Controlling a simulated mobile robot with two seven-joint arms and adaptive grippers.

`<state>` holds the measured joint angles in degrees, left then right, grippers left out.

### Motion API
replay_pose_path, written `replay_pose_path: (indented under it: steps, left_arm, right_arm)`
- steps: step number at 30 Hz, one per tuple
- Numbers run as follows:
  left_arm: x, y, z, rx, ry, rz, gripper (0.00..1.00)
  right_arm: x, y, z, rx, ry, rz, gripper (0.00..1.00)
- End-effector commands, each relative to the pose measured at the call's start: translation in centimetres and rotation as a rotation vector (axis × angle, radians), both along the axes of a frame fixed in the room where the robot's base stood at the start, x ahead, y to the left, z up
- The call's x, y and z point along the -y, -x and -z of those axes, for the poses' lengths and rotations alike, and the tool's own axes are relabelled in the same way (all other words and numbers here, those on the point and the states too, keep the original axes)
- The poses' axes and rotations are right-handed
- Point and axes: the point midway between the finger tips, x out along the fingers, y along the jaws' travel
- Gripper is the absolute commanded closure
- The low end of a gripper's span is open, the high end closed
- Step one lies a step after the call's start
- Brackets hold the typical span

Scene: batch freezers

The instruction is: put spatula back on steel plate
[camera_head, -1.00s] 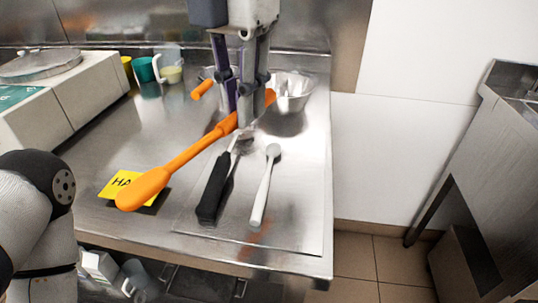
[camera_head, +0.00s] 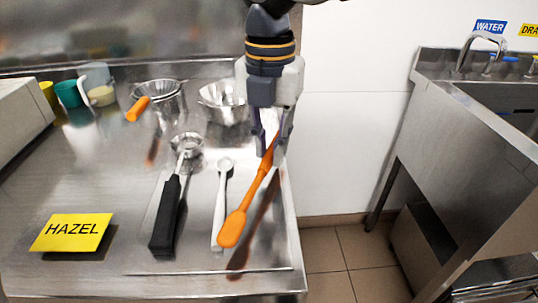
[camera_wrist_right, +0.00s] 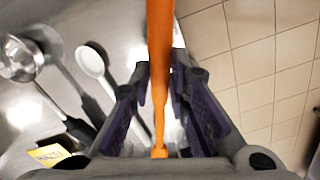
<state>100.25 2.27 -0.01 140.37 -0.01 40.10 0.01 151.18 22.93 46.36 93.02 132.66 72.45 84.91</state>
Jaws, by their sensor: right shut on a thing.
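The orange spatula (camera_head: 253,194) is in my right gripper (camera_head: 268,147), which is shut on it near its upper end. It hangs slanted over the right part of the steel plate (camera_head: 195,228), with its wide end toward the front. Its dark shadow lies apart from it to the right, so it looks raised above the plate. In the right wrist view the spatula (camera_wrist_right: 160,50) runs between the fingers (camera_wrist_right: 160,82). My left gripper is out of view.
A black-handled ladle (camera_head: 166,215) and a white spoon (camera_head: 220,205) lie on the plate, left of the spatula. Metal bowls (camera_head: 224,102) stand behind. A yellow HAZEL card (camera_head: 72,232) lies at left. The counter's right edge is close to the spatula.

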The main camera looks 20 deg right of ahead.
Motion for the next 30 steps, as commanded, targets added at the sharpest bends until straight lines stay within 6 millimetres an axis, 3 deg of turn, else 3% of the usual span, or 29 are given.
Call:
replay_pose_path:
  steps: [3, 13, 14, 16, 26, 30]
  left_arm:
    - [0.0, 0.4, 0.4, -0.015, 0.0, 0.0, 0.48]
    - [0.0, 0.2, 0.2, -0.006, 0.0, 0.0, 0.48]
    - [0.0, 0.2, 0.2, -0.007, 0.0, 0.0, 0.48]
    - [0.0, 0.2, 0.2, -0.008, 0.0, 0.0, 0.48]
    - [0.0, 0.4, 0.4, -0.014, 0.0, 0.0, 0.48]
    - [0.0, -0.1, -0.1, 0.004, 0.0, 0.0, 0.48]
  right_arm:
    - [-0.1, 0.1, 2.7, -0.008, 0.001, -0.004, 1.0]
    - [-0.2, 0.1, 2.8, -0.001, 0.0, -0.002, 1.0]
    - [-0.2, 0.1, 2.8, -0.001, -0.001, -0.002, 0.79]
    - [-0.2, 0.0, 2.8, -0.002, 0.0, -0.001, 0.64]
    - [-0.2, 0.0, 2.6, -0.004, 0.0, -0.002, 0.64]
    - [-0.3, 0.0, -0.5, 0.006, -0.001, 0.0, 0.64]
